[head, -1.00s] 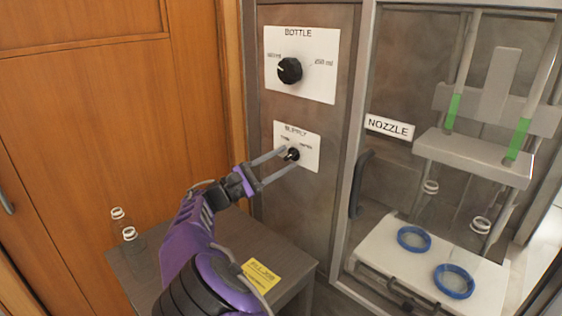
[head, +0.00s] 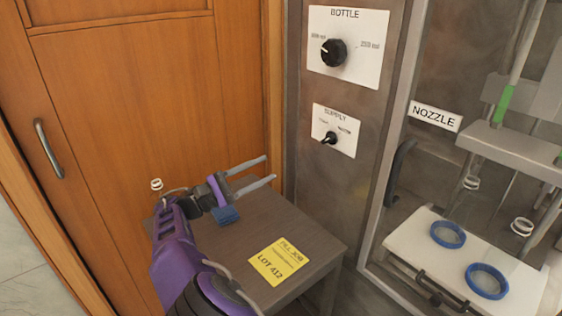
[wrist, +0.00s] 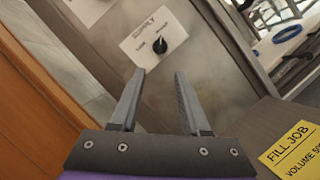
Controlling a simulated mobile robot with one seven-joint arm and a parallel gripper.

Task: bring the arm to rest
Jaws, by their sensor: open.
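My gripper (head: 271,168) is open and empty in the head view, over the back of a small grey table (head: 310,245). It is apart from the panel, left of and below the SUPPLY knob (head: 329,138). In the wrist view, the spread fingers of my gripper (wrist: 160,73) point up toward the SUPPLY plate (wrist: 153,38), with nothing between them. My purple arm is bent and reaches over the table's left part.
A yellow FILL JOB card (head: 278,262) lies on the table. A small blue object (head: 226,214) shows below my gripper. A bottle neck (head: 156,184) shows behind my arm. The BOTTLE knob (head: 333,52) is above. A glazed nozzle cabinet with blue rings (head: 447,234) stands right.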

